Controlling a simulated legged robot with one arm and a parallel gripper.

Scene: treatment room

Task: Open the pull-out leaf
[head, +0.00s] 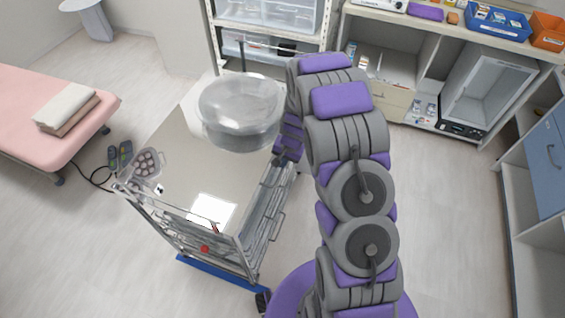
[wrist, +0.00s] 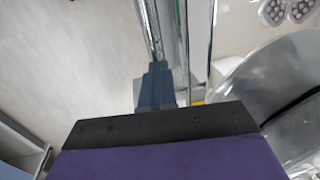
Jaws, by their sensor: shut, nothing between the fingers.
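A steel cart (head: 178,180) with a shiny top stands left of my arm in the head view. A large clear round bowl (head: 240,112) is on its far end. I cannot tell the pull-out leaf apart from the rest of the cart. My gripper (wrist: 157,70) is shut and empty in the wrist view. Its fingertips are at a chrome rail (wrist: 151,25) along the cart's side; whether they touch it I cannot tell. In the head view my gripper is beside the cart's right side, mostly hidden by my arm.
A pink bed (head: 40,125) with folded towels stands at the left. Shelves (head: 455,30) with bins line the back, and a blue-fronted cabinet (head: 545,150) is at right. The floor right of my arm is clear.

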